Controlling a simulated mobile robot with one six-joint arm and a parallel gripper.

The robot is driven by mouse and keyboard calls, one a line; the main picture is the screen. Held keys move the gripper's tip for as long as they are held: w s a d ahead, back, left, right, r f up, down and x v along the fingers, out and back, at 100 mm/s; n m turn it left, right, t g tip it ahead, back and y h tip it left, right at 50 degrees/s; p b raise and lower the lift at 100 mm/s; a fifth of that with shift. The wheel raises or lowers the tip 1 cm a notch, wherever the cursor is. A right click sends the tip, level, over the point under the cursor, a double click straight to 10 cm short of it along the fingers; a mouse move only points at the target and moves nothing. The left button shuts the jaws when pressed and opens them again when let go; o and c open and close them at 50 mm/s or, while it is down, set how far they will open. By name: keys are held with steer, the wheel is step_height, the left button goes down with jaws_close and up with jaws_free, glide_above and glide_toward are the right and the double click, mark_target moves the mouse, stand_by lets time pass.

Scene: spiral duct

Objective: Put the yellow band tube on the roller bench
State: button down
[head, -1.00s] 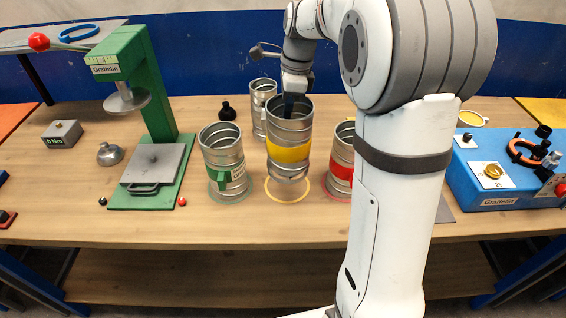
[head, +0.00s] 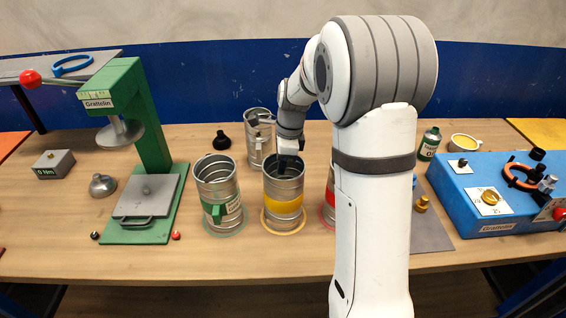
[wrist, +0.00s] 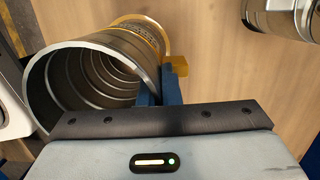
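The yellow band tube (head: 283,205) is a ribbed metal duct piece, upright at the yellow ring (head: 266,228) on the wooden bench. Its open mouth also shows in the wrist view (wrist: 95,80). My gripper (head: 288,163) is at its upper rim. In the wrist view, my blue fingers (wrist: 158,90) sit close together on either side of the tube wall, one inside and one outside. They look shut on it, though the contact is partly hidden. I cannot make out a roller bench in these views.
A green band tube (head: 219,188) stands just left and a red band tube (head: 329,205) just right, partly behind my arm. A plain metal tube (head: 259,138) stands behind. A green press (head: 150,130) is at left and a blue machine (head: 510,195) at right.

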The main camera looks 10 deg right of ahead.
steer(key=c, duration=1.6)
jaws_free()
steer(key=shift+c, duration=0.2)
